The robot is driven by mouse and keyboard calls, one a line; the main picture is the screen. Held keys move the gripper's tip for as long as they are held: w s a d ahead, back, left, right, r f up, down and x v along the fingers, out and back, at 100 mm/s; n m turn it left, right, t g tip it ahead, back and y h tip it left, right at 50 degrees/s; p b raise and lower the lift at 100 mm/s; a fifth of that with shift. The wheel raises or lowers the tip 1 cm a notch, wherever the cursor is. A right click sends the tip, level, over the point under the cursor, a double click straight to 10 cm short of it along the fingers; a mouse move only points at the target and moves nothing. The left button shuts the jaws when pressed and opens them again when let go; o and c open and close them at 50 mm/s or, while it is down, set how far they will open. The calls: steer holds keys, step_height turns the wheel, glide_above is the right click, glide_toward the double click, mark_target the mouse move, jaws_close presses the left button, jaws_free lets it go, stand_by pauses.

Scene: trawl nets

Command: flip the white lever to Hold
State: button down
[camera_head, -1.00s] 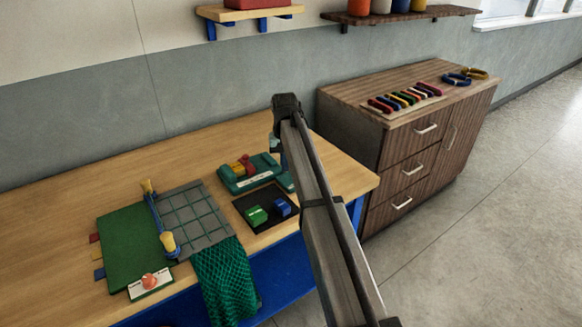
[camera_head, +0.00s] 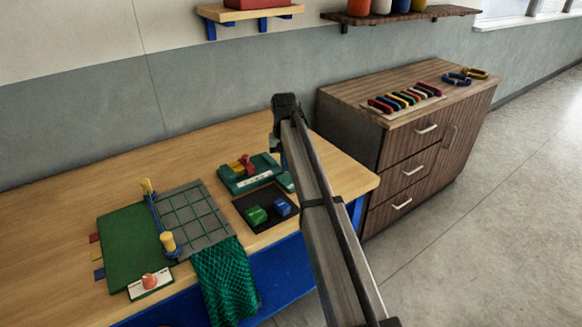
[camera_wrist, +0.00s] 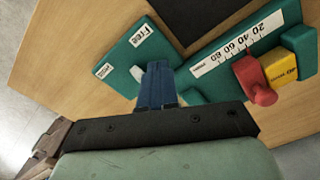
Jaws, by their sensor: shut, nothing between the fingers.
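In the wrist view a green plate (camera_wrist: 122,50) carries a "Free" label (camera_wrist: 143,33) and a second small label (camera_wrist: 103,70), too small to read surely. A small white piece, apparently the white lever (camera_wrist: 138,73), shows just left of my gripper (camera_wrist: 157,66). The blue fingers are shut with nothing between them. They are over the plate and hide much of the lever; I cannot tell whether they touch it. In the head view my arm hides the fingers, and only an edge of the green plate (camera_head: 285,182) shows.
Beside the plate is a green gauge block (camera_wrist: 222,62) with a number scale, a red knob (camera_wrist: 262,92) and a yellow block (camera_wrist: 281,68). A black tray (camera_head: 247,202) holds a green and a blue piece. A green board (camera_head: 130,245) and net (camera_head: 224,280) lie left.

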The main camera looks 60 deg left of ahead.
steer(key=shift+f, duration=0.9)
stand_by(0.5)
steer(key=shift+w, duration=1.7)
steer(key=shift+s, duration=0.1)
steer(key=shift+s+r, duration=0.2)
steer(key=shift+r, duration=1)
steer(key=shift+s+r, duration=0.2)
steer(key=shift+r, duration=0.95)
steer(key=shift+s+r, duration=0.2)
steer(key=shift+r, duration=1)
